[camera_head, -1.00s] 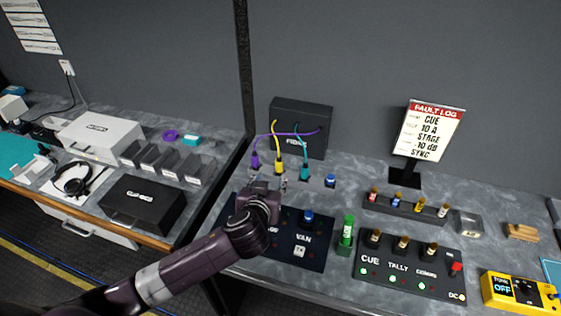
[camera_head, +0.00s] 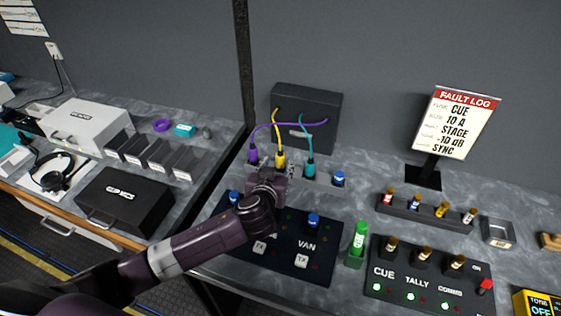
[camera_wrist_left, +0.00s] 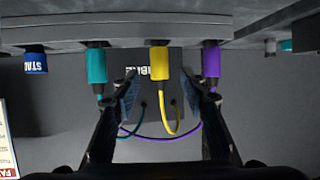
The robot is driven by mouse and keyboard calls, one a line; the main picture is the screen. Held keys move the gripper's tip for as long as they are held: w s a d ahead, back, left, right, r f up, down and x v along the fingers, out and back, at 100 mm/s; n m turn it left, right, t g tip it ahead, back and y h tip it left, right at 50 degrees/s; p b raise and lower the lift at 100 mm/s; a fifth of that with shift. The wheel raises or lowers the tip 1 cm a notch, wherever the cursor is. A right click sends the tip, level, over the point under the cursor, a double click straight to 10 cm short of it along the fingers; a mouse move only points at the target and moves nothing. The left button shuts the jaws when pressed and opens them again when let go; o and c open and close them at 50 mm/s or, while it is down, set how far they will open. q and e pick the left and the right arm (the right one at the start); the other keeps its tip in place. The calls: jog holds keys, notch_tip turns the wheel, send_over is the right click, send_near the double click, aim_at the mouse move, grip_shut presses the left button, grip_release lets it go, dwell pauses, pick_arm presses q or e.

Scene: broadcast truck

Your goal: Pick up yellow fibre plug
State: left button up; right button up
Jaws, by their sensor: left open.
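The yellow fibre plug (camera_head: 280,160) stands upright between the purple plug (camera_head: 253,155) and the teal plug (camera_head: 310,167), in front of the dark fibre box (camera_head: 318,108). A yellow cable runs from its top to the box. My left gripper (camera_head: 275,176) is just in front of the yellow plug, hiding its lower part. In the left wrist view, my open left gripper (camera_wrist_left: 160,92) has one finger on each side of the yellow plug (camera_wrist_left: 159,62), with gaps showing. The fingertips come close to the teal plug (camera_wrist_left: 97,68) and the purple plug (camera_wrist_left: 211,66). My right gripper is not in view.
A blue-capped plug (camera_head: 339,178) stands right of the teal one. The dark VAN panel (camera_head: 300,245) lies below my gripper, with a green item (camera_head: 358,240) beside it. The purple cable crosses the other cables. The FAULT LOG sign (camera_head: 455,125) stands at right.

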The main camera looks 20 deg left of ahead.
aim_at(279, 158)
pick_arm(q)
jog(key=shift+w, duration=0.45)
jog(key=p+x, duration=0.1)
jog(key=x, duration=0.2)
jog(key=shift+w+a+p, duration=0.1)
jog(key=shift+w+p, duration=0.2)
jog(key=shift+p, duration=0.1)
jog(key=shift+w+f, duration=0.25)
jog(key=shift+w, duration=0.25)
grip_shut()
